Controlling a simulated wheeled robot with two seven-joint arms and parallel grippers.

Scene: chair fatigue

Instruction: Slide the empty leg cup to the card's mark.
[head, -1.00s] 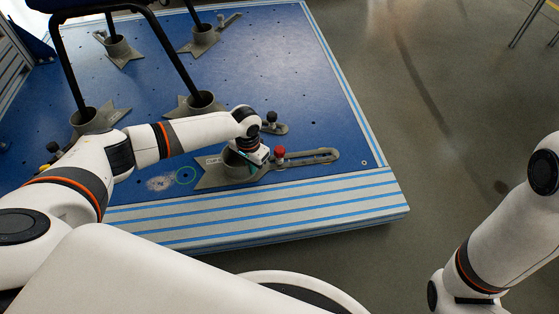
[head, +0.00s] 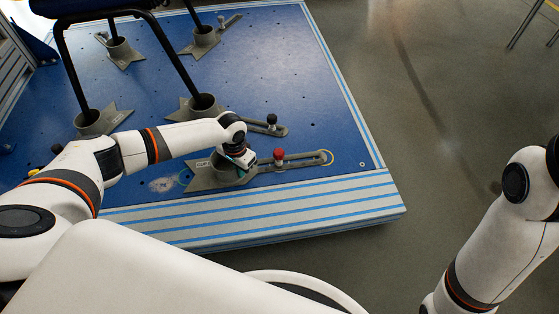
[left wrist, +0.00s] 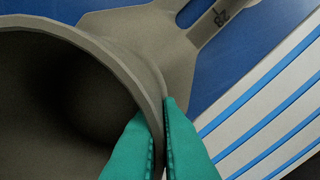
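The empty leg cup (head: 222,176) is a grey open cup on a flat base with a pointed left end and a long slotted arm. It stands near the platform's front edge. My left gripper (head: 240,163) is at its rim. In the left wrist view the green fingertips (left wrist: 160,135) straddle the cup wall (left wrist: 150,85), one inside and one outside, closed on it. My right gripper is out of view. I cannot make out a card.
A red knob (head: 279,154) stands in the slot. Behind, another cup (head: 205,106) holds a black chair leg, and a black knob (head: 272,119) stands on its slotted arm. The blue platform (head: 300,95) is bare to the right.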

